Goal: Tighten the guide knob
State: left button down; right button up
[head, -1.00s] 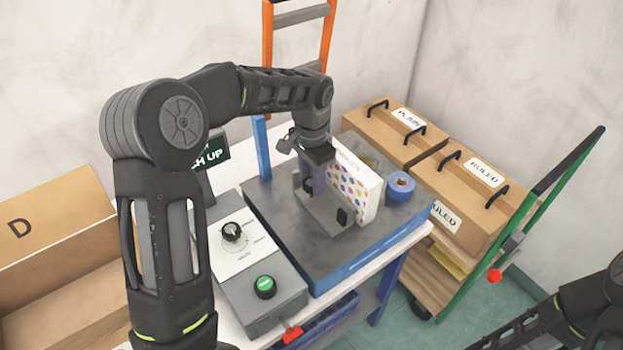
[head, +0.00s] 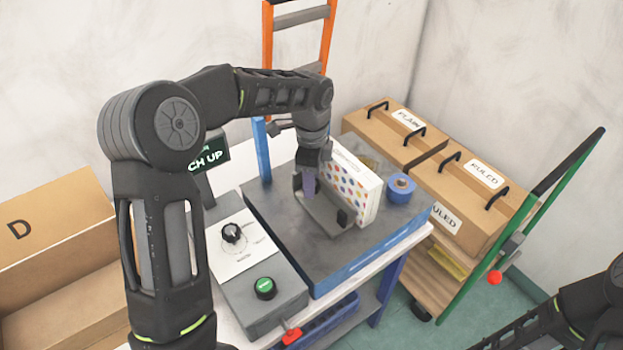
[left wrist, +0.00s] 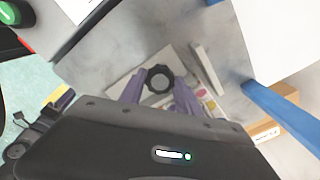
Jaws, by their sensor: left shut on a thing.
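My left gripper (head: 310,184) reaches down from above to the grey guide (head: 325,215) on the sewing bed. In the left wrist view, the black round guide knob (left wrist: 159,79) sits between the purple fingers of my left gripper (left wrist: 160,90), which are shut on it. In the head view the knob is hidden behind the gripper. My right gripper is out of view; only part of my right arm shows at the lower right.
A white box with coloured dots (head: 352,187) stands close behind the guide, with a blue tape roll (head: 400,188) to its right. A control box with a dial (head: 233,234) and green button (head: 264,288) is at the left. The bed's near part (head: 300,262) is clear.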

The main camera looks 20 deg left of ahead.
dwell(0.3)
pick_arm(q)
jog(key=c, duration=1.1)
grip_release()
jog(key=shift+c, duration=0.2)
